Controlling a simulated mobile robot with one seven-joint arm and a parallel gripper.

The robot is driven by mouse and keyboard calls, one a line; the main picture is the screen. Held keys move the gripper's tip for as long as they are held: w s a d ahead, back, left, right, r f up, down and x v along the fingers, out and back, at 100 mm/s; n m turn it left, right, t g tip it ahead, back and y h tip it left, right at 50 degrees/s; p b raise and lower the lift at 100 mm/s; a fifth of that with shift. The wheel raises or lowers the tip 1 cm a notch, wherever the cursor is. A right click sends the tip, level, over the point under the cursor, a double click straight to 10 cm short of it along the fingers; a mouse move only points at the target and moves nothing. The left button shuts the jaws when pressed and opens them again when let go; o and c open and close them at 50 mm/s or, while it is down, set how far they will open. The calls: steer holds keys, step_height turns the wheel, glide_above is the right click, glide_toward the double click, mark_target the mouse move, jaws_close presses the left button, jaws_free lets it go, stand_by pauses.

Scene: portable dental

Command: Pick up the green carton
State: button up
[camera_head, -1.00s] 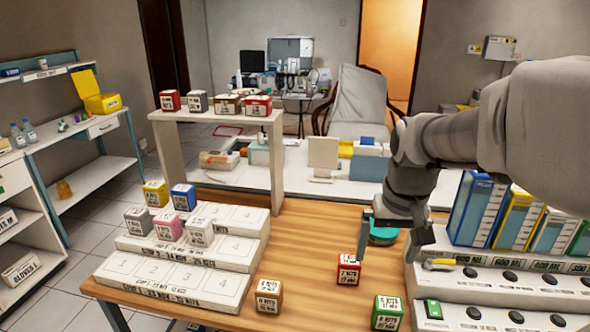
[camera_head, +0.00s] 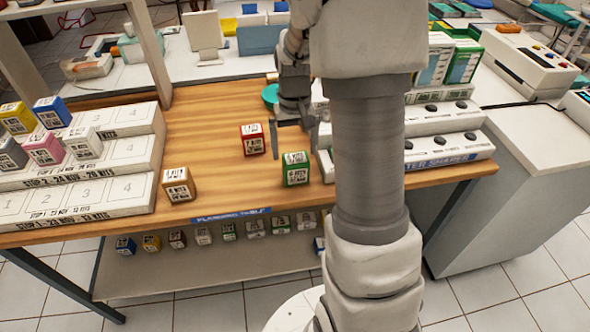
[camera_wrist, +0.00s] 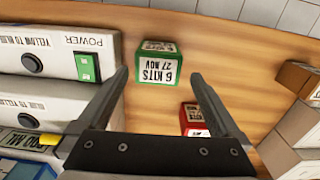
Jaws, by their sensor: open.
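The green carton (camera_head: 296,169) is a small cube with a white printed label. It stands on the wooden table near its front edge. In the wrist view the green carton (camera_wrist: 158,64) shows ahead, between and beyond my fingertips, its label reading "6 KITS 27 NOV". My gripper (camera_head: 293,138) is open and empty, above and just behind the carton in the head view. Its two fingers also show in the wrist view (camera_wrist: 160,78), apart from the carton. My arm hides part of the table to the right.
A red carton (camera_head: 252,139) stands close to the left of the green one, and a brown carton (camera_head: 178,184) farther left. A white switch unit (camera_head: 447,150) lies to the right. The stepped white rack (camera_head: 105,195) fills the left side. Bare wood lies in the middle.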

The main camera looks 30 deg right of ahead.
mark_target(296, 168)
step_height(296, 168, down, 8)
steer(key=shift+d+r+b, duration=0.1)
steer(key=shift+d+b, duration=0.05)
steer(key=shift+b, duration=0.55)
steer(key=c, duration=1.3)
steer(key=shift+r, duration=0.15)
